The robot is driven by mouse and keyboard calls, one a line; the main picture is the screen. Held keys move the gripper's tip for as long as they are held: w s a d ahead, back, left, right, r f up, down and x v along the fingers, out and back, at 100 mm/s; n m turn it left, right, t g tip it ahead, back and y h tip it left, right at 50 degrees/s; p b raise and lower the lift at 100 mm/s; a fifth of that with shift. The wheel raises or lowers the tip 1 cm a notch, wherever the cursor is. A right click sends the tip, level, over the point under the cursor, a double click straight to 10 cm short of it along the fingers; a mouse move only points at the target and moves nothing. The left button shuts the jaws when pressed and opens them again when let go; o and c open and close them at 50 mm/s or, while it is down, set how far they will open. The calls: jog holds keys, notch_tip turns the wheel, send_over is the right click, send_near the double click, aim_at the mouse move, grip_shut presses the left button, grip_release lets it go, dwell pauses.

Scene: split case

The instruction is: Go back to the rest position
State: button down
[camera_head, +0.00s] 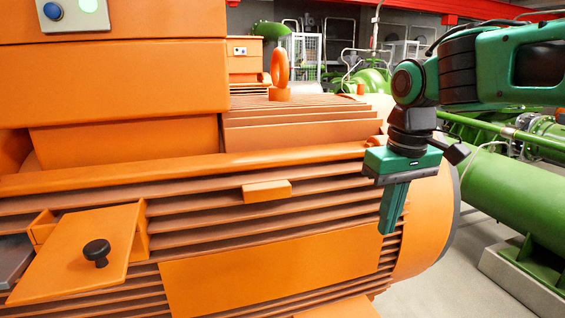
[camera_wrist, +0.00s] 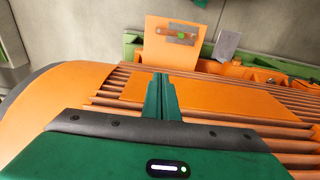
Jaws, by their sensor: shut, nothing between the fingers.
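My gripper (camera_head: 388,230) is green and points down in front of the right part of a large orange ribbed motor housing (camera_head: 330,140) in the head view. Its fingers are together with nothing between them. In the wrist view the closed fingers (camera_wrist: 161,80) show over the orange ribbed housing (camera_wrist: 215,97). From these views I cannot tell the exact gap between the fingertips and the housing.
An orange hinged flap (camera_head: 75,260) with a black knob (camera_head: 97,250) sticks out at the lower left. An orange lifting ring (camera_head: 280,66) stands on top of the motor. Green pipes (camera_head: 520,195) run along the right, with grey floor between.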

jog(key=s+d+f+m, duration=0.5)
jog(key=s+d+f, duration=0.2)
jog(key=s+d, duration=0.2)
jog(key=s+d+f+m+g, duration=0.1)
jog(key=s+d+f+m, duration=0.3)
jog(key=s+d+f, duration=0.3)
jog(key=s+d, duration=0.3)
jog(key=d, duration=0.1)
jog(key=shift+s+d+m, duration=0.2)
jog(key=shift+d+m, duration=0.15)
jog(key=shift+m, duration=0.05)
jog(key=shift+a, duration=0.1)
